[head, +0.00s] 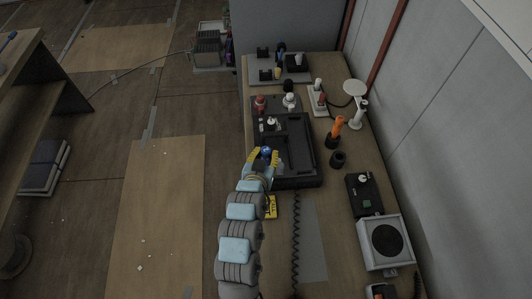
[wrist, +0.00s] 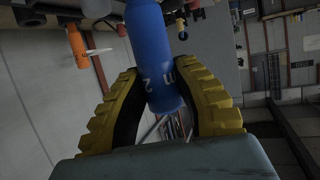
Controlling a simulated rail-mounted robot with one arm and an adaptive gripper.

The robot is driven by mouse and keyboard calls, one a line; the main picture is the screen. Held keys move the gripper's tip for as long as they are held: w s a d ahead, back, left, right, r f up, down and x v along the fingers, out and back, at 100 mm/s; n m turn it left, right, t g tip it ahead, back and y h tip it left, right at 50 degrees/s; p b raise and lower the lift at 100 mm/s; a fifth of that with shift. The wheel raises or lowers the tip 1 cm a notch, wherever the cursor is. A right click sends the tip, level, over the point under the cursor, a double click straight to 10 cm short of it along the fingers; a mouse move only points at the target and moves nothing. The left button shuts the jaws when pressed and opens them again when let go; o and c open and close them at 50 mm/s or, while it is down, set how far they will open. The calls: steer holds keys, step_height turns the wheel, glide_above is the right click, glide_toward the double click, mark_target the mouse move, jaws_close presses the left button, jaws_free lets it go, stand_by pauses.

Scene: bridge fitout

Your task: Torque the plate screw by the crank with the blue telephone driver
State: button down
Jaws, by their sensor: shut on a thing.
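My gripper (head: 263,158) is at the near left corner of a black tray-like unit (head: 318,165) on the bench. In the wrist view its yellow fingers (wrist: 160,105) are shut on a blue cylindrical driver handle (wrist: 151,50) with white lettering. Only a small blue end of the driver (head: 266,151) shows in the head view. The driver's tip is out of sight in the wrist view. I cannot make out the plate screw or surely tell which part is the crank.
A black box (head: 365,195) and a grey speaker (head: 385,242) line the right side. A coiled cord (head: 296,230) crosses the near bench. A grey wall (head: 440,110) bounds the right.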

steer(key=shift+r+p, duration=1.2)
steer(key=shift+r, duration=1.75)
